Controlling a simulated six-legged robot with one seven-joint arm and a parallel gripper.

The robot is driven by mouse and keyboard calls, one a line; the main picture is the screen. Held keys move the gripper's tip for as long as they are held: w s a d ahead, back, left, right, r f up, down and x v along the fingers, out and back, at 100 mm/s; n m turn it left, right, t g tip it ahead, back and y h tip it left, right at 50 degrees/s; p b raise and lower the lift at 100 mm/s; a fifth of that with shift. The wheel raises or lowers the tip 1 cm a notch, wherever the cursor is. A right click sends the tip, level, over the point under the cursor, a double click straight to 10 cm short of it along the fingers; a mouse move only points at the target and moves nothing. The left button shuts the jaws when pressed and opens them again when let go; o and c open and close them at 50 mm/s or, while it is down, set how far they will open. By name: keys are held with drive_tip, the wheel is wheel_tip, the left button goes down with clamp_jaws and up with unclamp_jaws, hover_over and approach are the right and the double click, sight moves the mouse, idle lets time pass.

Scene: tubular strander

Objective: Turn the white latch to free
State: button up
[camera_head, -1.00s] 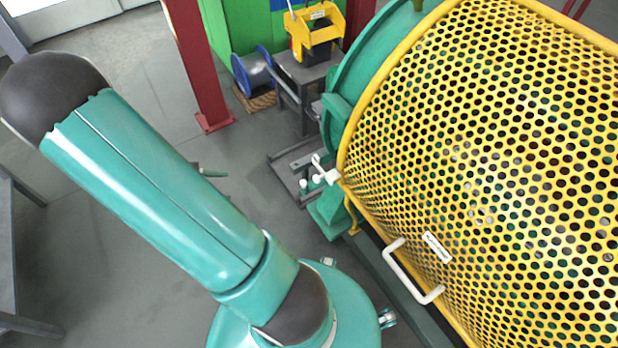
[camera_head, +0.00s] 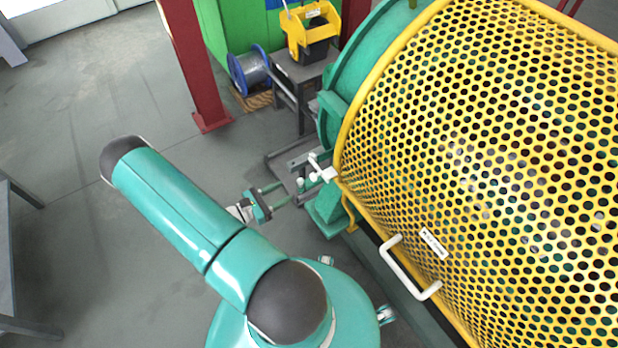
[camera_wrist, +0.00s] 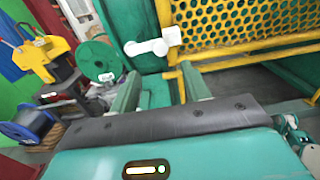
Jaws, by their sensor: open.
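The white latch (camera_head: 322,173) sits at the lower left corner of the yellow perforated guard (camera_head: 480,150), against the green frame. In the wrist view the white latch (camera_wrist: 155,46) lies ahead of my fingers, with its knobbed ends showing clear. My gripper (camera_head: 282,194) is just left of the latch and points toward it, apart from it. In the wrist view my gripper (camera_wrist: 160,85) is open and empty, with the latch beyond the gap between its two green fingers.
A white handle (camera_head: 408,270) is on the guard's lower edge. A red post (camera_head: 192,70) rises at the back. Floor on the left is mostly clear.

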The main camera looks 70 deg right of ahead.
sight(311, 177)
drive_tip(key=x, duration=1.1)
drive_tip(key=shift+s+d, duration=0.1)
clamp_jaws()
